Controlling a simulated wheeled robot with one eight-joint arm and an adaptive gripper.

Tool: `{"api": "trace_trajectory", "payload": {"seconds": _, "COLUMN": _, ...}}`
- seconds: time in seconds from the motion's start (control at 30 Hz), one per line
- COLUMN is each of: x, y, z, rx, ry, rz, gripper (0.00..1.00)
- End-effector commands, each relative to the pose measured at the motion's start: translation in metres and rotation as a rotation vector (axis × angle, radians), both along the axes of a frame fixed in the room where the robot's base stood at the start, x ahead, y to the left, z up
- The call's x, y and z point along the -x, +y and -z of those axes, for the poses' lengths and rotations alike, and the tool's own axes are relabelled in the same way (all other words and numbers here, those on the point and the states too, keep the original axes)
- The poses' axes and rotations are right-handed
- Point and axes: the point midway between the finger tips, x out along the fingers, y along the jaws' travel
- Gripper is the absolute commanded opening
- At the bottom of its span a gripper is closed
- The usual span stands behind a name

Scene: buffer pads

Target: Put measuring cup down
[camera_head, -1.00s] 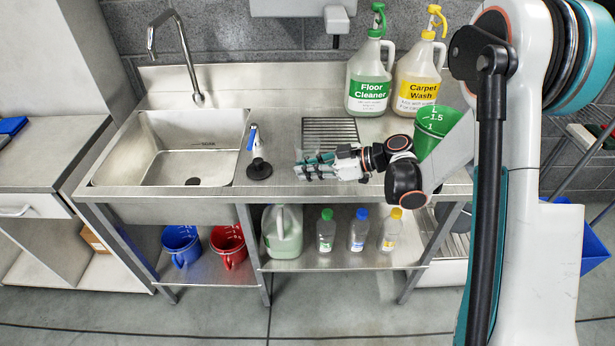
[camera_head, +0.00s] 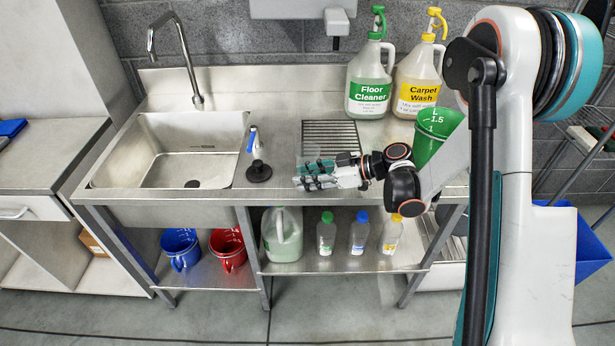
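A green measuring cup (camera_head: 434,140) with white scale marks stands at the right of the steel counter. My arm hides its lower part, so its base and its contact with the counter do not show. My gripper (camera_head: 306,180) is over the front of the counter, left of the cup and apart from it, with its fingers toward the left. No cup shows between the fingers. They are small and seen from above, so their opening is unclear. A blue measuring cup (camera_head: 181,248) and a red one (camera_head: 228,248) stand on the lower shelf.
A Floor Cleaner jug (camera_head: 369,95) and a Carpet Wash jug (camera_head: 416,95) stand at the back. The drain grate (camera_head: 330,136) lies behind my gripper. Several bottles stand on the lower shelf.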

Motion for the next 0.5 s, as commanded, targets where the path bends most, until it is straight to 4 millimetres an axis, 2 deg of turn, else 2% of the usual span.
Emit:
{"api": "trace_trajectory", "payload": {"seconds": 0.17, "x": 0.004, "y": -0.020, "z": -0.011, "rx": 0.000, "ry": 0.000, "rz": 0.003, "gripper": 0.30}}
{"api": "trace_trajectory", "payload": {"seconds": 0.5, "x": 0.019, "y": -0.082, "z": -0.038, "rx": 0.000, "ry": 0.000, "rz": 0.004, "gripper": 0.30}}
